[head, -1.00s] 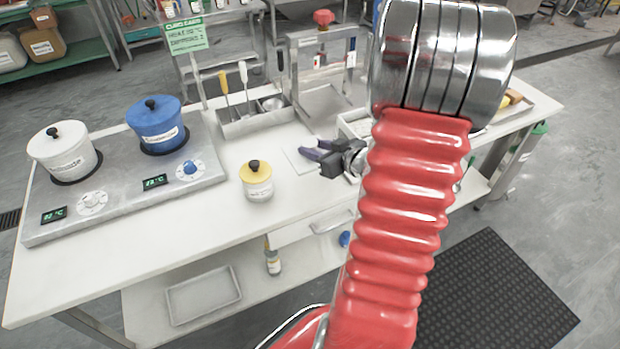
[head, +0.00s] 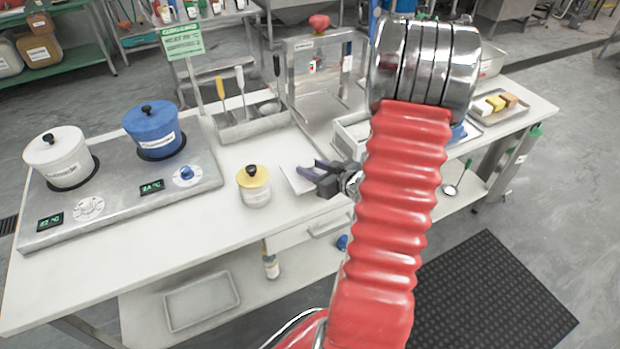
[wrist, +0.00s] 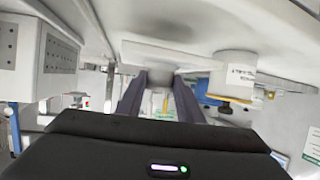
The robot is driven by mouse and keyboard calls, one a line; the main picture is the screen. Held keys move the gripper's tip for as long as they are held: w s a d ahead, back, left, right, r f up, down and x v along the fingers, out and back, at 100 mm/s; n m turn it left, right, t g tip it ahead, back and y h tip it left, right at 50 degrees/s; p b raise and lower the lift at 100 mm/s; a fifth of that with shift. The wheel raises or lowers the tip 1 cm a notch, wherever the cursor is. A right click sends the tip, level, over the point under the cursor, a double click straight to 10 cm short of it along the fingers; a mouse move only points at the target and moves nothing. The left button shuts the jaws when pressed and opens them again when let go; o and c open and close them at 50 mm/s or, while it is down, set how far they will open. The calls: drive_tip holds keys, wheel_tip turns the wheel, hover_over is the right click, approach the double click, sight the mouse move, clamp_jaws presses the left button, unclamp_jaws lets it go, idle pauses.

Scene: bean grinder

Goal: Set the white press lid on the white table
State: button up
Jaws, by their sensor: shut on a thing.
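The white press lid (head: 297,182) is a thin flat white plate, slightly tilted, at the left of my gripper (head: 311,173) in the head view. In the wrist view the fingers (wrist: 160,88) point away from the camera, and the picture is upside down with the table's pale surface along the top.
A yellow-lidded jar (head: 254,188) stands just left of the plate. A hotplate (head: 105,195) with a white pot (head: 62,160) and a blue pot (head: 153,128) is further left. A tool caddy (head: 253,126) and a metal press frame (head: 318,75) stand behind. The front left table is clear.

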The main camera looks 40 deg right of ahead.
drive_tip(key=shift+f, duration=1.85)
drive_tip(key=o, duration=1.2)
drive_tip(key=shift+f, duration=0.1)
drive_tip(key=shift+c, duration=0.2)
drive_tip(key=shift+s+r, duration=0.2)
drive_tip(key=shift+s, duration=0.05)
drive_tip(key=v, duration=1.1)
drive_tip(key=shift+s, duration=0.25)
